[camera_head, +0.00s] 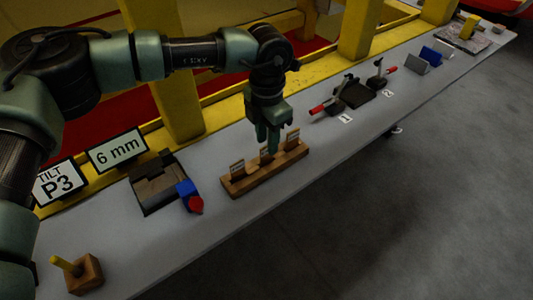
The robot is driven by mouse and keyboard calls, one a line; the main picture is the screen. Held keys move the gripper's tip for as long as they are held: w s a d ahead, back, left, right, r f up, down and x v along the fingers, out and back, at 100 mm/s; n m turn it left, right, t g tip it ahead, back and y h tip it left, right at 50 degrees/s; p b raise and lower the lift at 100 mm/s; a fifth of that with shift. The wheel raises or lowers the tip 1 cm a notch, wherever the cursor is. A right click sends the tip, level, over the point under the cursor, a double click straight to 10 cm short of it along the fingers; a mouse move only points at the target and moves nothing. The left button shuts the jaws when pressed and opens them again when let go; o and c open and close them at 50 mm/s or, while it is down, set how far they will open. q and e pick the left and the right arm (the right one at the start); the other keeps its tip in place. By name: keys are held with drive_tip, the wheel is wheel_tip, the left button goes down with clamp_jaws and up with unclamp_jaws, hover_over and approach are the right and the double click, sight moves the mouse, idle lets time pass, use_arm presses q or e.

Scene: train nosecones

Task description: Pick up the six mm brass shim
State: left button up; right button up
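A wooden rack (262,176) stands on the grey bench, with three small upright pieces with pale labels in it. The left piece (237,168), the middle piece (265,154) and the right piece (293,136) are too small for me to read, so I cannot tell which is the six mm brass shim. My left gripper (268,146) points down just above the middle piece, its fingers partly in front of it. I cannot tell whether the fingers touch or hold it. My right gripper is out of view.
A "6 mm" sign (117,150) and a "TILT P3" sign (60,184) stand at the back left. A dark block (156,185) with a blue and red part (189,196) lies left of the rack. Red-handled clamps (332,104) stand to the right. Yellow posts rise behind.

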sight(266, 146)
use_arm(q)
drive_tip(key=f, duration=0.2)
drive_tip(key=f+p, duration=0.1)
drive_tip(key=shift+w+a+f, duration=0.1)
drive_tip(key=shift+w+f, duration=0.15)
clamp_jaws()
drive_tip(key=shift+r, duration=0.1)
idle(1.1)
